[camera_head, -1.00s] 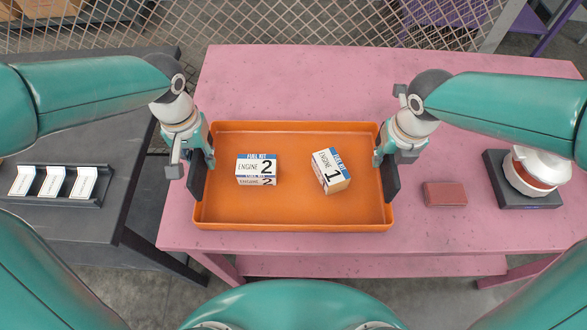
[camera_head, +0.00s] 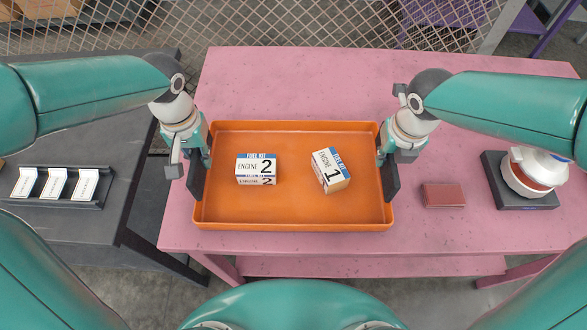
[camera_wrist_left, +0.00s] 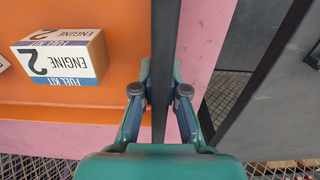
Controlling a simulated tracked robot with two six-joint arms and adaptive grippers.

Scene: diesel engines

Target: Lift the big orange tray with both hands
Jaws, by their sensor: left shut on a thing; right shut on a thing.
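The big orange tray (camera_head: 290,208) lies on the pink table in the head view, with two fuel kit boxes in it. The Engine 2 box (camera_head: 256,168) is left of centre, and the Engine 1 box (camera_head: 331,170) is tilted in heading to the right of it. My left gripper (camera_head: 200,172) is shut on the tray's left wall. In the left wrist view my left gripper (camera_wrist_left: 161,100) has its fingers on both sides of a dark strip along the tray's edge. My right gripper (camera_head: 388,172) is shut on the tray's right wall. The fingertips are partly hidden in the head view.
The pink table (camera_head: 290,85) is clear behind the tray. A reddish block (camera_head: 444,194) and a scale-like device (camera_head: 530,178) stand to the right. A dark table at left holds a rack (camera_head: 58,187) with several white cards. A mesh fence runs behind.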

